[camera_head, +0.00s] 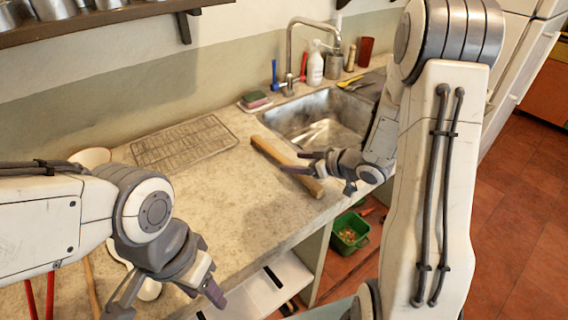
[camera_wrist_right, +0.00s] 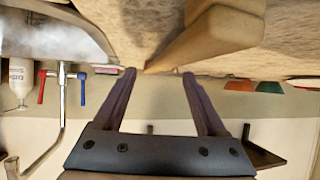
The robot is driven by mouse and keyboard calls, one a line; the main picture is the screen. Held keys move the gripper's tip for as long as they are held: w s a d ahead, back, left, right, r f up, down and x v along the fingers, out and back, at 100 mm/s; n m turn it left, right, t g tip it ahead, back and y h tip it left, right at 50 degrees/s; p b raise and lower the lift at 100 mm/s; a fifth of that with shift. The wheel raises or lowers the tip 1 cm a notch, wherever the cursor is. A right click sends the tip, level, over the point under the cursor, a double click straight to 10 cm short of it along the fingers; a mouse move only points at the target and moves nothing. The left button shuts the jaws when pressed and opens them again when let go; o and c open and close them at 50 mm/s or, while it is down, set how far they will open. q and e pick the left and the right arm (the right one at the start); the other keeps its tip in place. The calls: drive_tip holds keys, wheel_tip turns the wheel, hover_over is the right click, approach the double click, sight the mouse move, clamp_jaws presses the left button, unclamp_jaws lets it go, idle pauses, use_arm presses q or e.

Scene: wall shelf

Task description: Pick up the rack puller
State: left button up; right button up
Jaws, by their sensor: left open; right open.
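A long wooden bar, which looks like the rack puller (camera_head: 268,152), lies on the counter just left of the sink. My right gripper (camera_head: 290,162) is open over the middle of the bar, its fingers partly covering it. In the right wrist view the bar (camera_wrist_right: 212,36) runs beyond the open fingertips (camera_wrist_right: 159,74), with its narrow end close to them; I cannot tell whether they touch. My left gripper (camera_head: 163,303) is open and empty at the lower left, over the counter's front, well away from the bar.
A wire rack (camera_head: 183,142) lies flat on the counter behind. The metal sink (camera_head: 345,112) with its faucet (camera_head: 290,45) is right of the bar. A white bottle (camera_head: 315,65) and red cup (camera_head: 365,50) stand behind it. A green bin (camera_head: 350,232) sits below the counter.

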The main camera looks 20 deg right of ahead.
sight(284, 159)
drive_tip(key=shift+r+x, duration=0.2)
drive_tip(key=shift+x, duration=2.6)
drive_tip(key=shift+w+r, duration=0.1)
clamp_jaws()
